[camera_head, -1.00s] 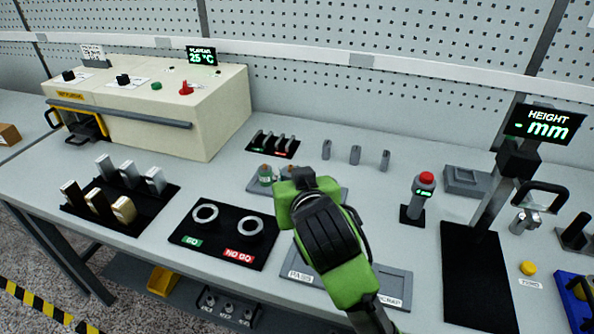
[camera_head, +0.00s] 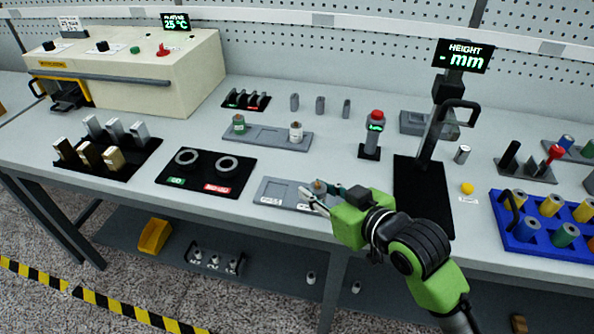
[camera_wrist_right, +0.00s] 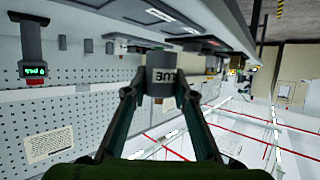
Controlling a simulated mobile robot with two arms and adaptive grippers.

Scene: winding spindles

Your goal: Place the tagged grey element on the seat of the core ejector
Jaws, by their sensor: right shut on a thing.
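My right gripper (camera_head: 322,196) is shut on a small grey cylindrical element with a dark printed tag (camera_wrist_right: 163,76). In the right wrist view the element sits between both fingertips, its tag facing the camera. In the head view the gripper hides most of the element, over or near the front sorting tray (camera_head: 270,190); its height above the tray is hard to tell. A grey post with a red button and green display (camera_head: 375,132) stands behind the gripper on a black base. I cannot tell whether this is the core ejector. My left gripper is not in view.
A height gauge (camera_head: 462,57) with a black base plate stands right of the post. A rear grey tray (camera_head: 268,135) holds two small pieces. A black GO/NO GO plate (camera_head: 208,190) lies left. A blue rack (camera_head: 540,248) with coloured spools is at right.

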